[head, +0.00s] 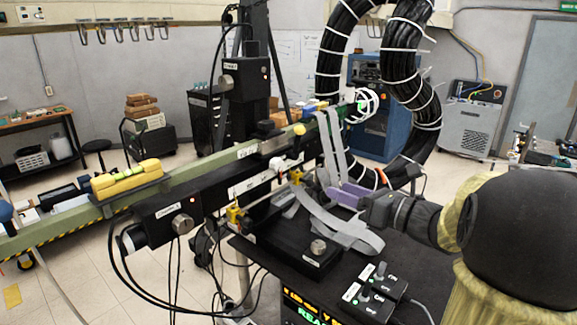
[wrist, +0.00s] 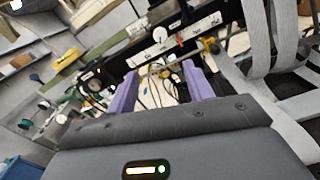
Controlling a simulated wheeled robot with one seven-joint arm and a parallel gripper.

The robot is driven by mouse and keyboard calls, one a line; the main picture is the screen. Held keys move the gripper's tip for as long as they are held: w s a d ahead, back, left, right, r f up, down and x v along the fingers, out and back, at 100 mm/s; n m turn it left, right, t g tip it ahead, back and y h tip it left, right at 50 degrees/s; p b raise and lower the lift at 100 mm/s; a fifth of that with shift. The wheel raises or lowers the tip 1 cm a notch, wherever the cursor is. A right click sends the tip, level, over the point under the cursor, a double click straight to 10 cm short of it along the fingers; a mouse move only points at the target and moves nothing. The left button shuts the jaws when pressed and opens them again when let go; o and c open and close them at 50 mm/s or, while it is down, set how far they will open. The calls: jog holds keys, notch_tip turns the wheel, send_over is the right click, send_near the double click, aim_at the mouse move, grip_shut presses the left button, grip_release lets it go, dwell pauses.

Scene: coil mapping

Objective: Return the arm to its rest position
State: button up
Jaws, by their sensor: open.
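My gripper (head: 345,196) is in the middle right of the head view, at the end of my dark, padded arm coming from the right. Its purple fingers point left toward the black stage rig (head: 250,185). In the wrist view the two purple fingers of my gripper (wrist: 160,82) stand apart with nothing held between them. Grey flat ribbon straps (head: 340,230) hang and lie close beside the gripper. I cannot tell whether they touch it. The wrist view also shows the straps (wrist: 258,95) on the right.
A dark table (head: 405,250) lies below the gripper, with small switch boxes (head: 372,295) at its front. Thick black cable bundles (head: 345,50) loop above and behind. A long green beam (head: 215,158) crosses left. Open floor lies at far left.

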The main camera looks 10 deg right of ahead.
jog(key=s+a+f+n+g+h, duration=0.1)
jog(key=s+a+f+n+g, duration=0.2)
jog(key=a+f+n+g, duration=0.3)
jog(key=s+a+f+n+g+h, duration=0.1)
jog(key=s+a+f+n+g, duration=0.3)
jog(key=f, duration=0.4)
jog(key=s+f+n+g+h, duration=0.1)
jog(key=s+f+n+h, duration=0.2)
jog(key=n, duration=0.8)
jog(key=s+a+f+n+g+h, duration=0.1)
jog(key=s+f+n+h, duration=0.3)
jog(key=f+n, duration=0.3)
jog(key=n+h, duration=0.1)
jog(key=n, duration=0.2)
jog(key=shift+s+f+n+h, duration=0.3)
jog(key=shift+n, duration=0.1)
